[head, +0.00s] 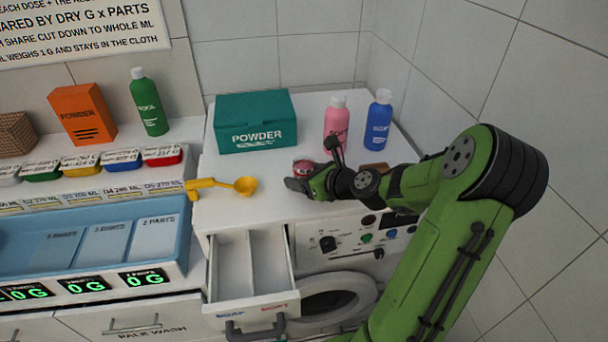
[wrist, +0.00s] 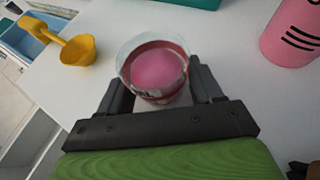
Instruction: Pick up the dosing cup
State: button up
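The dosing cup, a clear round cup with a red band and pink inside, appears in the wrist view (wrist: 157,70). In the head view it shows as a small red round thing (head: 301,166) on the white washer top. My gripper (wrist: 160,82) has its two dark fingers on either side of the cup's lower part. The fingers are apart, but I cannot tell whether they press on its wall. In the head view my gripper (head: 298,185) is low over the front edge of the top, partly hiding the cup.
A yellow scoop (head: 245,186) lies left of the cup. Behind stand a teal powder box (head: 256,122), a pink bottle (head: 337,120) and a blue bottle (head: 378,124). An open drawer (head: 250,265) juts out below. A tiled wall bounds the right.

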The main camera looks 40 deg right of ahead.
jog(key=c, duration=0.7)
notch_tip(320, 180, up, 10)
jog(key=p, duration=0.3)
